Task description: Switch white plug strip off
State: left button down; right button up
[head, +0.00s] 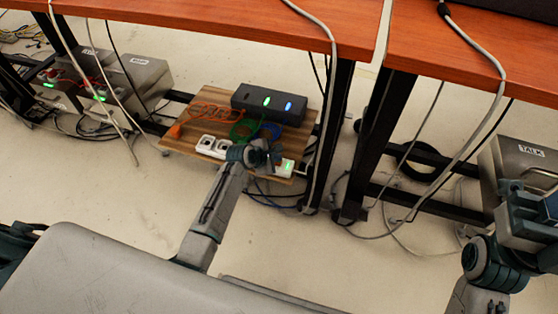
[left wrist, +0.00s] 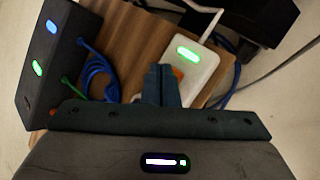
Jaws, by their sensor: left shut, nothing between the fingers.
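The white plug strip (head: 213,146) lies on a wooden board under the table in the head view. Its sockets show left of my left gripper, and a white part with a lit green light (head: 285,168) shows to the right. My arm hides the middle. In the left wrist view, the white part (left wrist: 200,76) has a green light and a small orange patch beside the fingertips. My left gripper (left wrist: 161,84) is shut and empty, its tips at or just above the white part's edge; contact is unclear. My right gripper (head: 514,186) is at the right edge, its jaws unclear.
A black box (head: 268,103) with green and blue lights stands at the back of the wooden board (head: 180,138), with blue, green and orange cables near it. Black table legs and hanging cables stand close right. Metal boxes (head: 147,75) are left; another marked TALK (head: 525,160) is right.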

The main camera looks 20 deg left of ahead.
pick_arm(q)
jog(key=shift+f, duration=0.15)
jog(key=shift+f, duration=0.25)
dwell(0.4)
jog(key=shift+r+p, duration=0.7)
jog(key=shift+p, duration=0.45)
